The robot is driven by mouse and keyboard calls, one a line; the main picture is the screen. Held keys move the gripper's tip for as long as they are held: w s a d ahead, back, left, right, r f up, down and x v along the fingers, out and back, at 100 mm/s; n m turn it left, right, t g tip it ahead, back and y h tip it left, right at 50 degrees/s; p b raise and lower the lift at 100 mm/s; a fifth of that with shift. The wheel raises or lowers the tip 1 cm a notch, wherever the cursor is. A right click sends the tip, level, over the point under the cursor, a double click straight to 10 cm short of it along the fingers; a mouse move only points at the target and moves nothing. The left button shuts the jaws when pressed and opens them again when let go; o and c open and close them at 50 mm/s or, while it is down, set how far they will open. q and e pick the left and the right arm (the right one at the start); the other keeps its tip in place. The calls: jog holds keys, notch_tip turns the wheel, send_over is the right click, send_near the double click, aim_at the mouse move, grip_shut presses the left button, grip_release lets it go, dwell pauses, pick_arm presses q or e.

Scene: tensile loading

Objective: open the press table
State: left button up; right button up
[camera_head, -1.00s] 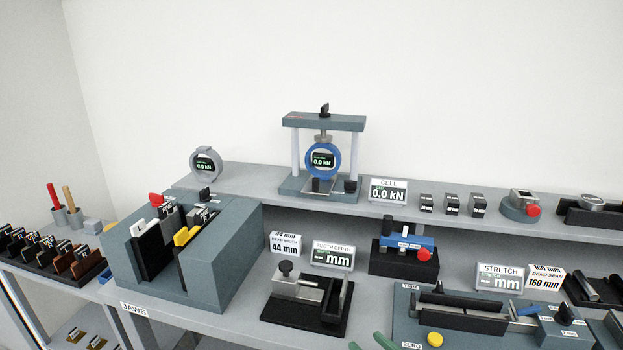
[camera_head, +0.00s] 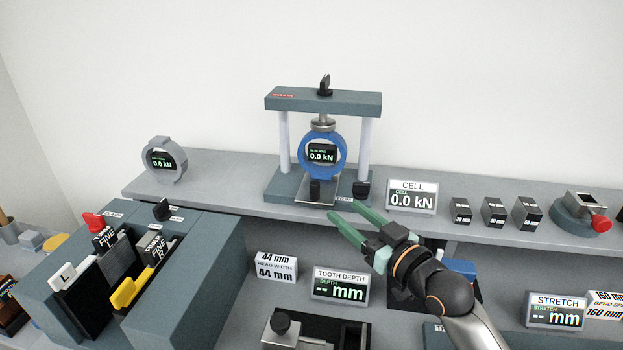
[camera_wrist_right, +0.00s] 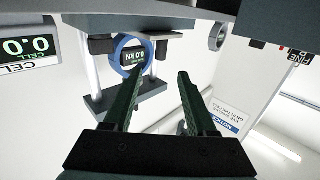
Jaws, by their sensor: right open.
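The press (camera_head: 323,103) stands on the upper shelf, a grey frame with two light columns, a top knob and a blue ring gauge (camera_head: 306,165) reading 0.0 kN. Below the ring is a small metal plate table (camera_head: 316,200), with a black block (camera_head: 315,188) at its front and a black knob (camera_head: 361,189) to the right. My right gripper (camera_head: 344,209) has green fingers, apart and empty, in front of and below the press base. In the right wrist view the press's blue ring (camera_wrist_right: 119,60) appears upside down beyond the fingers (camera_wrist_right: 160,78). My left gripper is out of view.
A CELL display (camera_head: 411,196) stands right of the press, with small dark blocks (camera_head: 494,212) further along. A round gauge (camera_head: 164,160) is at the left. The jaws rack (camera_head: 200,270) and TOOTH DEPTH display (camera_head: 340,287) are on the lower level.

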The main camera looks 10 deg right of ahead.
aim_at(318, 190)
jog(key=x, duration=1.1)
jog(key=shift+w+a+r+p, duration=0.1)
jog(key=shift+w+a+p, duration=0.1)
jog(key=shift+w+p, duration=0.15)
jog(key=shift+s, duration=0.1)
grip_shut()
dwell(0.9)
